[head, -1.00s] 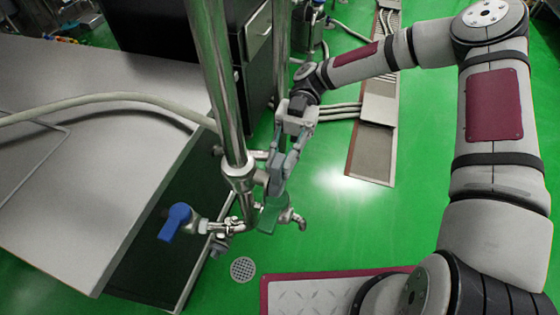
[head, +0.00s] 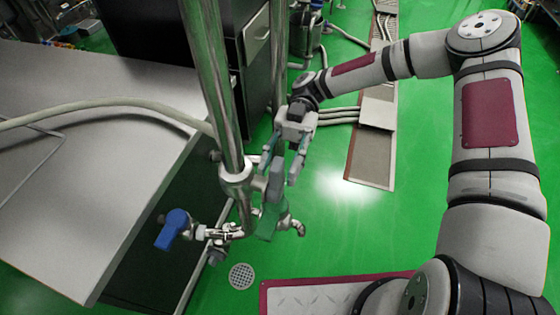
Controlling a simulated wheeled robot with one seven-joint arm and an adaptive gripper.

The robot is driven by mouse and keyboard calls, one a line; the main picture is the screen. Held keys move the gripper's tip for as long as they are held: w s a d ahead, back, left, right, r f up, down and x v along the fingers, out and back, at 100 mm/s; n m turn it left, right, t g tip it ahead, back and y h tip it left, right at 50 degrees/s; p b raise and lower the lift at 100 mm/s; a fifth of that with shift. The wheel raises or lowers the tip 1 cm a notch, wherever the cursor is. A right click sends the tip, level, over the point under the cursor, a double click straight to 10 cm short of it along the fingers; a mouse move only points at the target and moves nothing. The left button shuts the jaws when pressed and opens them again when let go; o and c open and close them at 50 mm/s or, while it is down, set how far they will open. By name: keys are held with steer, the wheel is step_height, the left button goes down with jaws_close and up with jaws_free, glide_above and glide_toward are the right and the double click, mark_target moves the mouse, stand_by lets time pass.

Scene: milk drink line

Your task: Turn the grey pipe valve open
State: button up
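The grey pipe valve (head: 274,188) is on the pipework beside the upright steel pipe, in the middle of the head view. Its grey handle stands roughly upright, and its lower part looks greenish. A short bent metal outlet (head: 296,227) sits just right of it. My gripper (head: 281,172) is just above the valve and points down at it. Its fingers are spread, one on each side of the handle's upper end. I cannot tell whether either finger touches the handle.
A blue-handled valve (head: 177,228) sits lower left on the same pipework. The tall steel pipe (head: 212,90) stands close left of my gripper. A grey table (head: 90,190) with a hose (head: 110,102) fills the left.

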steer(key=v, duration=1.2)
steer(key=shift+r, duration=0.1)
steer(key=s+d+r+m+t+h+p, duration=0.3)
steer(key=s+d+r+m+t+p, duration=0.2)
steer(key=s+r+m+t, duration=0.5)
steer(key=s+d+r+m+t+h+p, duration=0.3)
steer(key=s+d+r+m+t+p, duration=0.2)
steer(key=m, duration=1.7)
steer(key=s+d+r+t, duration=0.3)
steer(key=s+r+t, duration=0.3)
steer(key=s+r, duration=0.4)
steer(key=shift+s+d+r, duration=0.2)
steer(key=shift+d+r, duration=0.15)
steer(key=shift+r, duration=0.4)
